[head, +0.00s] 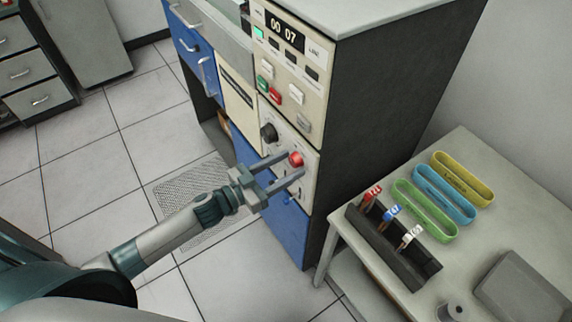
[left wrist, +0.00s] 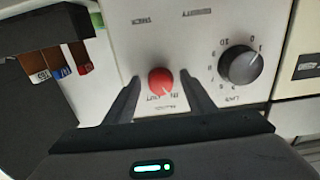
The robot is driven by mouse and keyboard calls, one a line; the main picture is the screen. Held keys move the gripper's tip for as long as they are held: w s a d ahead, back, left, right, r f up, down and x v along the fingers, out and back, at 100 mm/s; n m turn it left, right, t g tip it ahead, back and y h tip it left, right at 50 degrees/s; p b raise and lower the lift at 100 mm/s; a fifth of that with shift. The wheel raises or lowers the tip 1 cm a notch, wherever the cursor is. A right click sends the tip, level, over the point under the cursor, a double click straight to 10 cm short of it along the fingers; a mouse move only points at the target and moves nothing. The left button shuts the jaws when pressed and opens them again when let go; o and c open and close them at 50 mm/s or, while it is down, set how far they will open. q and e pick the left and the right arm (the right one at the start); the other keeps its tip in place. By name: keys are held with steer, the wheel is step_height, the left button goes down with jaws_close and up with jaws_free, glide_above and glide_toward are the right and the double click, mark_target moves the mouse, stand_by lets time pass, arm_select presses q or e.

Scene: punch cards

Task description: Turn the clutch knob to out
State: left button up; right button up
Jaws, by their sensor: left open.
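The red clutch knob (head: 296,159) sits on the light front panel of the machine. My left gripper (head: 288,165) is open, with its two fingers pointing at the panel on either side of the knob. In the left wrist view the red knob (left wrist: 160,80) shows between the two fingertips (left wrist: 158,82), with a gap on each side. IN and OUT labels are printed beside it, seen upside down. I cannot tell whether the fingers reach past the knob's face. My right gripper is not in view.
A black numbered dial (left wrist: 240,65) is beside the red knob; it also shows in the head view (head: 268,132). Green and red buttons (head: 268,91) are above. A side table (head: 465,220) at right holds coloured trays (head: 443,195) and a dark card rack (head: 385,250).

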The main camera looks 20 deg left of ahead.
arm_select(q)
steer(key=c, duration=1)
steer(key=shift+m, duration=0.3)
steer(key=m, duration=0.5)
steer(key=shift+w+a, duration=0.1)
steer(key=shift+a, duration=0.05)
steer(key=m+b, duration=0.1)
steer(key=m, duration=0.5)
steer(key=shift+a+r, duration=0.1)
steer(key=shift+r, duration=0.05)
steer(key=shift+m, duration=0.3)
steer(key=o, duration=1)
